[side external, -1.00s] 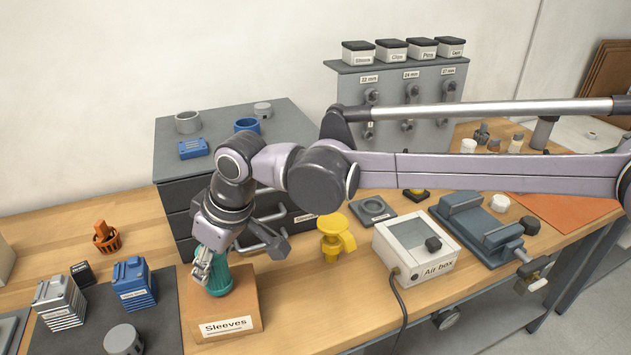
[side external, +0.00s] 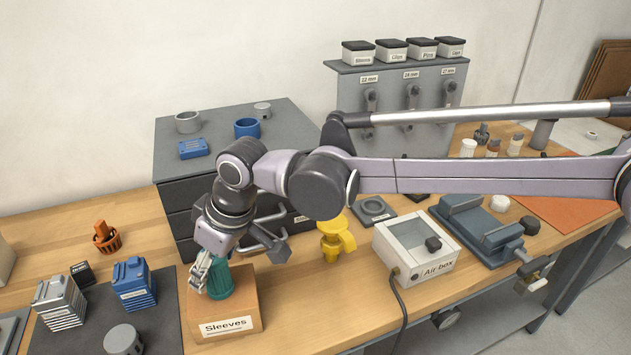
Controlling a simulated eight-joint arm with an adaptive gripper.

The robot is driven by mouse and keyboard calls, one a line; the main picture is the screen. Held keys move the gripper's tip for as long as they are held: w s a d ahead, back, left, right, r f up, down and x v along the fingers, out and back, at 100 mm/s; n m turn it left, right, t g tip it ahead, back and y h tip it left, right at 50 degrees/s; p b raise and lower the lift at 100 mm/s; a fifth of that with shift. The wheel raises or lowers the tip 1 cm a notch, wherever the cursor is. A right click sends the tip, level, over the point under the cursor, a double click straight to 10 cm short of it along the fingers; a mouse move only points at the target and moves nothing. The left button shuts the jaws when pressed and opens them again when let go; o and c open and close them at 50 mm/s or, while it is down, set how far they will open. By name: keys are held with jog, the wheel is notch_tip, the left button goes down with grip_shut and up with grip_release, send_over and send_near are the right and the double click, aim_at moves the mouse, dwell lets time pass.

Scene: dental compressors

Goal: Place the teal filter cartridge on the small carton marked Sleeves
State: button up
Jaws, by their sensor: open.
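The teal filter cartridge (side external: 221,283) stands upright on top of the small carton marked Sleeves (side external: 228,313). Its upper part is hidden behind my gripper. My gripper (side external: 203,280) is open, with its fingers at the left side of the cartridge. I cannot tell from this view whether a finger still touches it.
A grey drawer cabinet (side external: 178,215) stands behind. A yellow fitting (side external: 335,240) and the Air box (side external: 415,253) are to the right.

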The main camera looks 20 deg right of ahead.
jog(key=v, duration=1.1)
jog(key=d+r+m, duration=0.2)
jog(key=d, duration=0.8)
jog(key=s+d+f+m+t+h, duration=0.1)
jog(key=s+d+f+m+t, duration=0.15)
jog(key=d, duration=0.95)
jog(key=s+d+f+m+t+h, duration=0.1)
jog(key=s+d+f+m, duration=0.15)
jog(key=d, duration=0.95)
jog(key=s+d+f+m+h, duration=0.1)
jog(key=s+d+f+m, duration=0.1)
jog(key=s+d+f, duration=0.4)
jog(key=s+d, duration=0.2)
jog(key=d, duration=0.1)
jog(key=shift+s+d+f, duration=0.15)
jog(key=shift+s+f, duration=0.15)
jog(key=shift+f, duration=0.05)
